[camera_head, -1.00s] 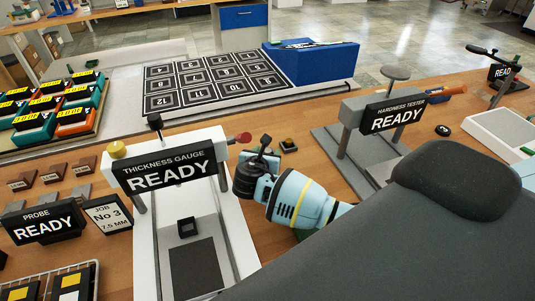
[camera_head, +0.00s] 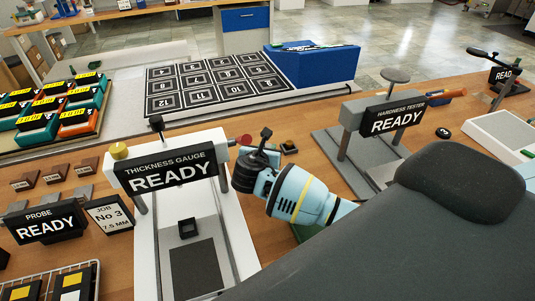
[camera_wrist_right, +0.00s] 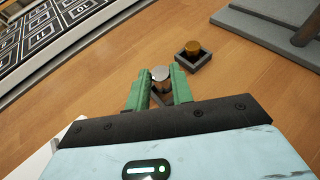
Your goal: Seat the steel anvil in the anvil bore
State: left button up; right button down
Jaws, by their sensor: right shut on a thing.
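My right gripper (camera_wrist_right: 160,84) has its two green fingers shut on the steel anvil (camera_wrist_right: 161,73), a short silver cylinder, in the right wrist view. A dark square holder (camera_wrist_right: 160,98) shows partly below the anvil; I cannot tell whether they touch. In the head view my right gripper (camera_head: 258,158) is beside the right post of the thickness gauge (camera_head: 170,172), and its wrist hides the anvil. A small black square block (camera_head: 187,228) stands on the gauge base; I cannot tell whether it is the anvil bore. My left gripper is not in view.
The hardness tester (camera_head: 385,120) stands to the right, and the numbered mat (camera_head: 215,82) lies behind. A probe sign (camera_head: 45,222) and job card (camera_head: 109,214) stand left of the gauge.

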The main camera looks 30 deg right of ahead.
jog(key=s, duration=0.5)
jog(key=s+a+r, duration=0.1)
jog(key=s, duration=0.4)
jog(key=s+r, duration=0.1)
jog(key=s, duration=0.5)
jog(key=shift+a+r, duration=0.2)
jog(key=shift+a, duration=0.15)
jog(key=shift+w+a, duration=0.1)
